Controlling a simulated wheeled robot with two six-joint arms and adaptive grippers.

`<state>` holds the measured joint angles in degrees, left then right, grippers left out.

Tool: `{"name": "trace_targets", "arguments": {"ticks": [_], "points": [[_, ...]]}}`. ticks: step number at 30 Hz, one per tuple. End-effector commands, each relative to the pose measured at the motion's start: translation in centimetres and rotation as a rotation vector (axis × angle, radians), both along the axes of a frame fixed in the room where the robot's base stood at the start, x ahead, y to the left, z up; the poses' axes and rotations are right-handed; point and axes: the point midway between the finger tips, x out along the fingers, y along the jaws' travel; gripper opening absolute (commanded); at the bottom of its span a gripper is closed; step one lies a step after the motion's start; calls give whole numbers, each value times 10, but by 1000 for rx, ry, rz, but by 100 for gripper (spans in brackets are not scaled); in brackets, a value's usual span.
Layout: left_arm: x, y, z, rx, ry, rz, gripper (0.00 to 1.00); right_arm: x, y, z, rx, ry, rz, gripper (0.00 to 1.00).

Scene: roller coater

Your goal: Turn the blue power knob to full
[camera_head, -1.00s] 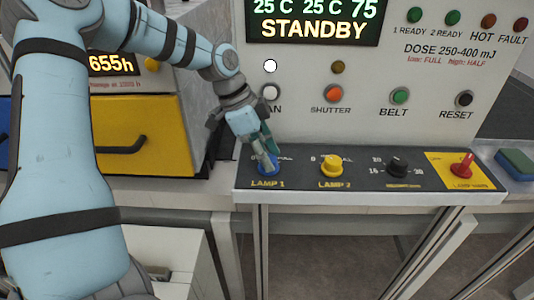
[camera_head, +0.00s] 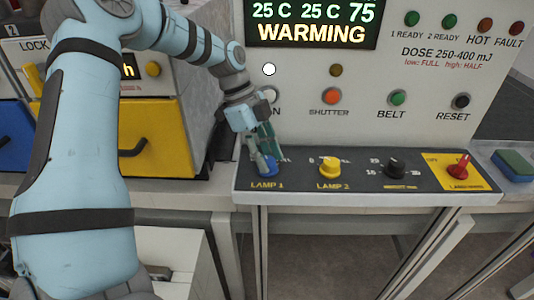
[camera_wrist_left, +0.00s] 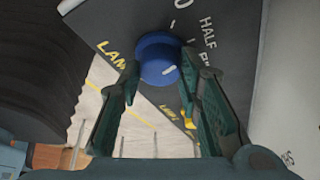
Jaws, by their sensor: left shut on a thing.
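The blue knob (camera_head: 267,168) sits on the sloped black panel above the LAMP 1 label. My left gripper (camera_head: 262,158) comes down on it from above, its green fingers closed around it. In the left wrist view the blue knob (camera_wrist_left: 155,58) lies between the two fingertips of the left gripper (camera_wrist_left: 160,66). A white mark on the knob's face points to the lower right, towards the right finger. The HALF label is readable beside it; the label below is partly hidden by that finger. The display (camera_head: 311,22) reads WARMING. My right gripper is not in view.
To the right on the panel are a yellow LAMP 2 knob (camera_head: 329,168), a black knob (camera_head: 395,167) and a red switch (camera_head: 459,166). Buttons line the upright face above. A yellow drawer front (camera_head: 145,140) with a handle stands at the left, close to my arm.

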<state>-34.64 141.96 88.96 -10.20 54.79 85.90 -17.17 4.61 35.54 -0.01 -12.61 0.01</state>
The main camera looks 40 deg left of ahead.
Motion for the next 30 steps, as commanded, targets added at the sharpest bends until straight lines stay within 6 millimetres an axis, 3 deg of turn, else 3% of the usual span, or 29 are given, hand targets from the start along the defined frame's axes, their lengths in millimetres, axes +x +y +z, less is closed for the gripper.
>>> {"name": "trace_targets", "arguments": {"ticks": [15,30], "points": [[3,1,3,3,-3,-318,4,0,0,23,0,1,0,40],[4,1,1,4,-7,-358,4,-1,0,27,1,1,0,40]]}}
